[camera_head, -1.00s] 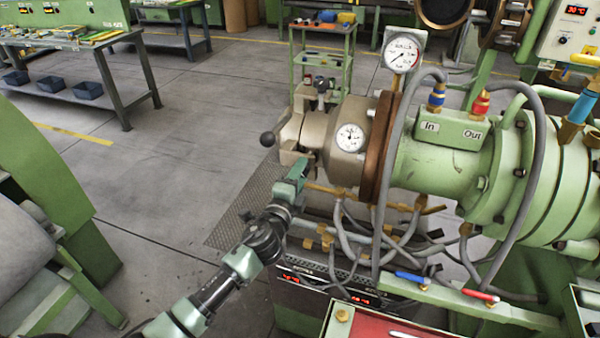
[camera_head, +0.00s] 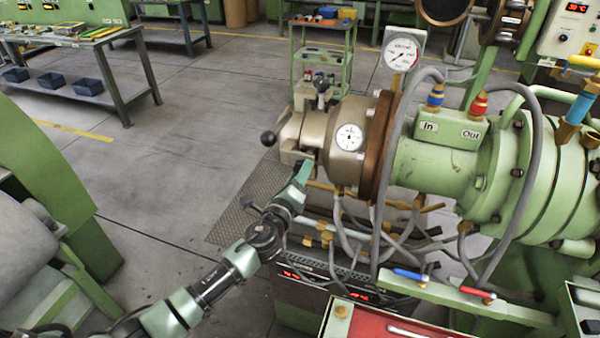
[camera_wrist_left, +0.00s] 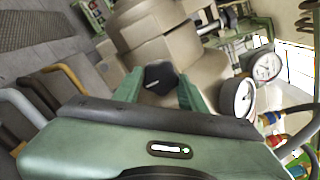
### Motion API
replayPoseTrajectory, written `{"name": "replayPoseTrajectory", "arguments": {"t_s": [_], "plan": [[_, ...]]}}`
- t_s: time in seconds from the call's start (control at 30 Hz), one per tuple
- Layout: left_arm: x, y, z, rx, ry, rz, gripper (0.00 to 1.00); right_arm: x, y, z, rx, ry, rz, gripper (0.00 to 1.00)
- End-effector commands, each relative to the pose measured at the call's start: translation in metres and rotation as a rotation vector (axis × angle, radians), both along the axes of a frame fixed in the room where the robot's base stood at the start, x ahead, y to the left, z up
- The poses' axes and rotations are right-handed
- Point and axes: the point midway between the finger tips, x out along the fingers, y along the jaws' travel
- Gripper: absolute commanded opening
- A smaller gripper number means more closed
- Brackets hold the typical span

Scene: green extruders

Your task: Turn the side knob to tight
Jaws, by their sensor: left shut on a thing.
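The side knob (camera_wrist_left: 160,78) is dark and faceted, with a pale line on its face, and sits on the beige die head. My left gripper (camera_wrist_left: 160,88) has its two green fingers closed on either side of it in the left wrist view. In the head view my left gripper (camera_head: 306,168) reaches the near side of the die head (camera_head: 345,125) from below left. The knob is mostly hidden there by the fingers. I cannot read the knob's setting. My right gripper is not in view.
A round white gauge (camera_head: 349,137) is on the die head, right of my gripper. A black ball handle (camera_head: 268,138) sticks out to the left. Grey hoses (camera_head: 340,220) and brass fittings hang below the head. The floor on the left is open.

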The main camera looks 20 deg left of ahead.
Motion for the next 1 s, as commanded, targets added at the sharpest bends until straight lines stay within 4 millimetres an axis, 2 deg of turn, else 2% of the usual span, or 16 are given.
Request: {"name": "replayPoseTrajectory", "arguments": {"t_s": [0.43, 0.47, 0.53, 0.87, 1.0], "plan": [[-0.001, -0.001, -0.002, 0.013, 0.002, -0.002, 0.01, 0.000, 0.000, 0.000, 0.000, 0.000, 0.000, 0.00], [-0.001, -0.001, -0.002, 0.013, 0.002, -0.002, 0.44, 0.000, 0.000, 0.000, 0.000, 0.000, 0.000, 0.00], [-0.001, -0.001, -0.002, 0.013, 0.002, -0.002, 0.63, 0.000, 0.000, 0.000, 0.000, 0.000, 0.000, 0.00], [-0.001, 0.000, -0.001, 0.011, 0.000, -0.001, 0.63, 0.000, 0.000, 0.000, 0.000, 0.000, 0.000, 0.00], [-0.014, 0.001, -0.003, 0.012, 0.002, -0.001, 0.63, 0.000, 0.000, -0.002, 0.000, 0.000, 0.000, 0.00]]}}
